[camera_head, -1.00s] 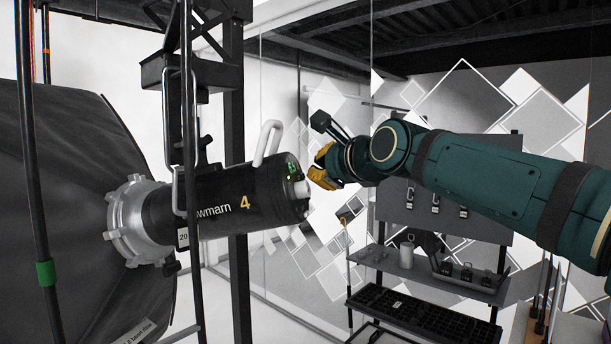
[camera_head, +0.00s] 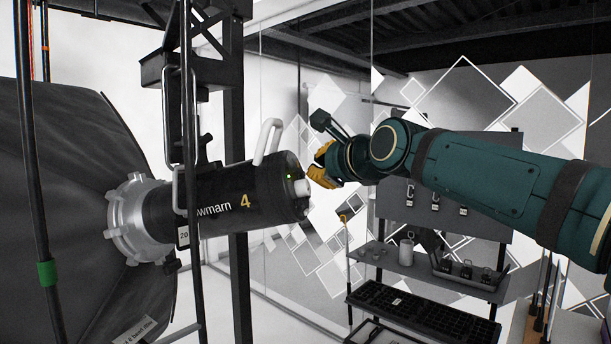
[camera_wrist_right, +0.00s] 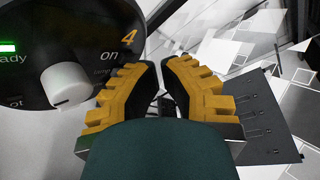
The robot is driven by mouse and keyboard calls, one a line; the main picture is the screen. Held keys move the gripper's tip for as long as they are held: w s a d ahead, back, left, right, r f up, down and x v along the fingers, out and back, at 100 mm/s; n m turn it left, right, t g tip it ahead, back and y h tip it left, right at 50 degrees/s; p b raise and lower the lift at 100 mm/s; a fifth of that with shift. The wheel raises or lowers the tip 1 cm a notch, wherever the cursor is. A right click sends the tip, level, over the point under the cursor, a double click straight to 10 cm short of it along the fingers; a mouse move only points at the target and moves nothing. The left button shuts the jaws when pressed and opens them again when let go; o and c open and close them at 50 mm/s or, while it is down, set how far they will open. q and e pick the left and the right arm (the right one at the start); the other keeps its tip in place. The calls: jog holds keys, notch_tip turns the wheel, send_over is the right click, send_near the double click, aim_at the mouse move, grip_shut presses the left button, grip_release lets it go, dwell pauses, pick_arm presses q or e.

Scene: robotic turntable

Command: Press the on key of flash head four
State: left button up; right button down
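Flash head four (camera_head: 235,198) is a black cylinder with a yellow 4, a white handle on top and a silver ring at its left end. Its rear panel shows close in the right wrist view (camera_wrist_right: 70,50), with a white knob (camera_wrist_right: 66,86), a lit green bar (camera_wrist_right: 7,47) and an "on" label (camera_wrist_right: 109,55). The on key itself I cannot make out; a finger covers the panel's edge near the label. My right gripper (camera_head: 318,172), with yellow fingers, is beside the rear panel. Contact cannot be told. My left gripper is out of view.
A dark softbox (camera_head: 80,190) fills the left, joined to the flash head's ring. Dark upright poles (camera_head: 190,260) and a truss stand in front and behind. A shelf unit (camera_head: 430,270) with small items stands at the back right.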

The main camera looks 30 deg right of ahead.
jog(key=shift+s+d+r, duration=0.15)
jog(key=shift+s+d, duration=0.25)
jog(key=shift+d, duration=0.05)
jog(key=s+d+r+b, duration=0.1)
jog(key=s+d, duration=0.2)
jog(key=d, duration=0.1)
jog(key=shift+s+d+r, duration=0.3)
dwell(0.4)
